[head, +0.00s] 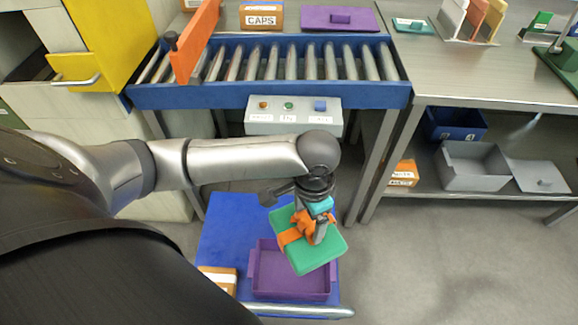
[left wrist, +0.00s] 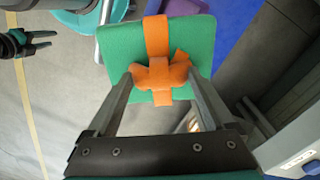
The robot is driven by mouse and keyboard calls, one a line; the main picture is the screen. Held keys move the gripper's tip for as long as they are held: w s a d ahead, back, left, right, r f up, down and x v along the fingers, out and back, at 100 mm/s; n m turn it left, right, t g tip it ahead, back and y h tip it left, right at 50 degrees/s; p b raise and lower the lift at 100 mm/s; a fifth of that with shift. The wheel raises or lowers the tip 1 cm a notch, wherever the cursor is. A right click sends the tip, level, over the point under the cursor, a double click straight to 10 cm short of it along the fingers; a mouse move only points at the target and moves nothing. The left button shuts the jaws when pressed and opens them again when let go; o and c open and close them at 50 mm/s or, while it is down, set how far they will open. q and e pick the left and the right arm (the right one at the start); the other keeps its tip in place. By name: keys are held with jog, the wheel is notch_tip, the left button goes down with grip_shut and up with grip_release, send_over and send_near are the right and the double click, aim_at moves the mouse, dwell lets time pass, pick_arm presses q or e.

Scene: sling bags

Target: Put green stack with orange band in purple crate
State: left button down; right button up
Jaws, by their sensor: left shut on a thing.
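The green stack (head: 320,258) with an orange band (head: 289,237) hangs from my left gripper (head: 308,232). The left gripper is shut on the band's knot on top of the stack. In the left wrist view the two fingers pinch the orange knot (left wrist: 160,75), and the green stack (left wrist: 115,45) lies beyond them. The purple crate (head: 292,294) sits on a blue cart top below. In the head view the stack is over the crate's upper right part and covers some of it; the height between them is hard to tell. Part of my other gripper (left wrist: 22,43) shows at the left wrist view's edge.
The blue cart top (head: 225,235) also holds an orange and white box (head: 217,279) left of the crate. A roller conveyor (head: 270,70) with a button box (head: 293,115) stands behind. A steel shelf on the right holds a grey bin (head: 472,166). Floor right of the cart is clear.

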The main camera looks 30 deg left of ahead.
jog(key=w+a+f+t+b, duration=0.1)
jog(key=w+a+b, duration=0.1)
jog(key=w+b, duration=1.15)
notch_tip(320, 180, up, 13)
jog(key=w+a+t+b, duration=0.1)
jog(key=w+t+b, duration=0.2)
jog(key=b, duration=0.6)
pick_arm(q)
jog(key=a+f+m+b, duration=0.1)
jog(key=f+m, duration=0.7)
jog(key=f, duration=0.8)
jog(key=w+a+f+m+b, duration=0.1)
jog(key=a+f+m, duration=0.3)
jog(key=f, duration=1.2)
jog(key=w+a+f+m+b, duration=0.1)
jog(key=a+f+m, duration=0.2)
jog(key=f+m, duration=0.8)
jog(key=shift+f+m, duration=0.3)
jog(key=shift+f, duration=2.8)
pick_arm(e)
jog(key=w+a+t+y, duration=0.4)
jog(key=a+t, duration=0.2)
jog(key=a, duration=0.1)
jog(key=shift+w+a, duration=0.3)
jog(key=shift+w, duration=0.1)
